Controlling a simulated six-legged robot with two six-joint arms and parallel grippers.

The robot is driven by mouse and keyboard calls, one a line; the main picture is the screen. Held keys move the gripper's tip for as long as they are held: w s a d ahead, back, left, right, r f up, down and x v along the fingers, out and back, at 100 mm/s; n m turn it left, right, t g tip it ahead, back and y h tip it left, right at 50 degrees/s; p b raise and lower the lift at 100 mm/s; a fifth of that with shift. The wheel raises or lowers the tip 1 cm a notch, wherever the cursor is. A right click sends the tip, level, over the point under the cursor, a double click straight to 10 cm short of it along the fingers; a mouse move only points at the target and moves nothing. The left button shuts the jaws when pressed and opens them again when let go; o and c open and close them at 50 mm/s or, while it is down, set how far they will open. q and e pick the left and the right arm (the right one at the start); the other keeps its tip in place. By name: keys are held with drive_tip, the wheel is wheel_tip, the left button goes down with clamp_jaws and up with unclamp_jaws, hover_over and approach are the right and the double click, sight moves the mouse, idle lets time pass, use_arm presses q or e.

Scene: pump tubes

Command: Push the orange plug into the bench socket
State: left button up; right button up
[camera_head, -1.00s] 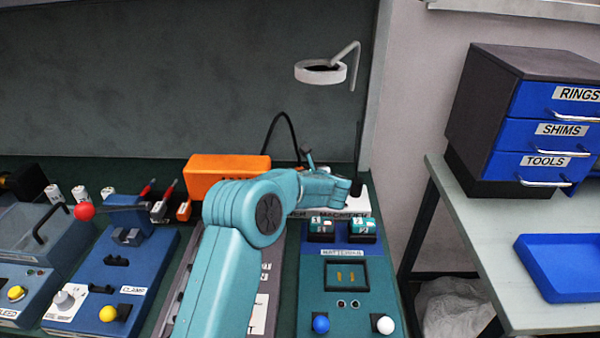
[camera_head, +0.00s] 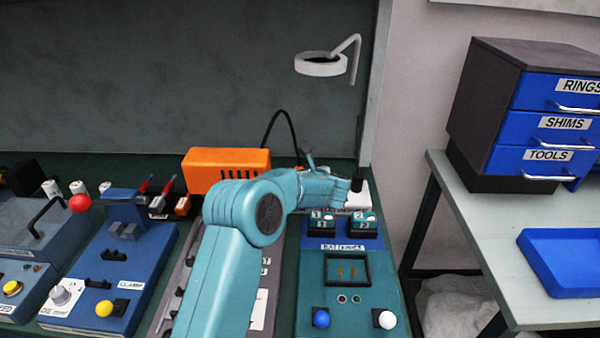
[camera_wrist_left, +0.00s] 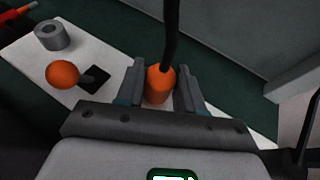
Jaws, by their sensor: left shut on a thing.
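In the left wrist view, my left gripper (camera_wrist_left: 160,75) is shut on the orange plug (camera_wrist_left: 158,88), with a finger on each side of it. A black cable (camera_wrist_left: 171,35) rises from the plug's top. The plug is over the white plate (camera_wrist_left: 110,50) on the bench; its lower end and any socket opening are hidden, so I cannot tell how deep it sits. In the head view, my left gripper (camera_head: 348,187) is over the white plate (camera_head: 358,198) at the bench's back right, and the plug is hidden. My right gripper is not in view.
An orange ball knob (camera_wrist_left: 62,74) and a grey ring (camera_wrist_left: 52,35) stand on the plate left of the plug. In the head view, an orange box (camera_head: 226,168) stands behind my arm. Battery blocks (camera_head: 345,223) sit in front of the gripper. A wall panel edge (camera_head: 373,110) is close behind.

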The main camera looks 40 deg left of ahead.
use_arm(q)
drive_tip(key=o, duration=1.1)
drive_tip(key=shift+f, duration=0.15)
drive_tip(key=b+v, duration=0.1)
drive_tip(key=v, duration=1.5)
drive_tip(key=shift+d, duration=0.1)
